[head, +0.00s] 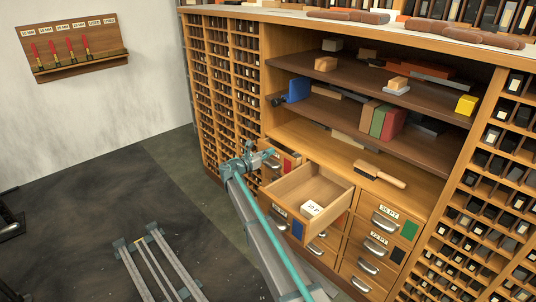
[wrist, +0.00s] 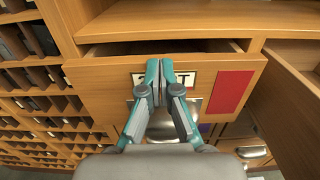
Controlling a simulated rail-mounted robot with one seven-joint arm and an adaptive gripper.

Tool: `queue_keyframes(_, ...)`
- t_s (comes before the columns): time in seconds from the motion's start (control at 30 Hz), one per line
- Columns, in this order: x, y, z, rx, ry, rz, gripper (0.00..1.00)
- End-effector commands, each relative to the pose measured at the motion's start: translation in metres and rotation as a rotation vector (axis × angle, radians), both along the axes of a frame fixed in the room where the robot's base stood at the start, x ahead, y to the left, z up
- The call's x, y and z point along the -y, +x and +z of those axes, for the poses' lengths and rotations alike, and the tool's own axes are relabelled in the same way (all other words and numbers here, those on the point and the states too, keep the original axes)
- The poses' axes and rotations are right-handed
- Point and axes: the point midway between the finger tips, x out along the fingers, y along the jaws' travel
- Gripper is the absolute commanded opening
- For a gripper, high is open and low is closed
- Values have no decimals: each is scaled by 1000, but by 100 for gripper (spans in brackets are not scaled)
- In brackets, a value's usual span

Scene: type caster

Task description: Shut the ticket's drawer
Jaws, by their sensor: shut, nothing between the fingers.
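A drawer with a blue patch (head: 297,229) stands pulled far out of the cabinet. A small white ticket (head: 312,208) with dark print lies inside it near the front. Left of it, a drawer with a red patch (wrist: 232,90) stands slightly open, with a dark gap above its front. My gripper (head: 262,157) is shut and empty. In the wrist view its fingertips (wrist: 160,70) are together before the red-patch drawer's label and hide part of it and of the handle. I cannot tell whether they touch. The pulled-out drawer's side (wrist: 285,90) shows at right.
More drawers with metal handles (head: 376,246) are closed at the right and below. A wooden brush (head: 380,175) lies on the ledge above. Small cubbyholes (head: 222,80) flank the drawers. The floor (head: 90,215) at left is mostly clear.

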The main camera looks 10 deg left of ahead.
Motion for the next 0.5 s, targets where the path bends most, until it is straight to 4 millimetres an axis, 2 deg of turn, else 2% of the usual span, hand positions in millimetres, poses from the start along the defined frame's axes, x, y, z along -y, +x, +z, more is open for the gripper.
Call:
queue_keyframes(0.17,2,4,1,-1,-1,-1,0)
queue_keyframes(0.37,16,21,2,-1,-1,-2,0)
queue_keyframes(0.5,17,22,0,0,0,0,0)
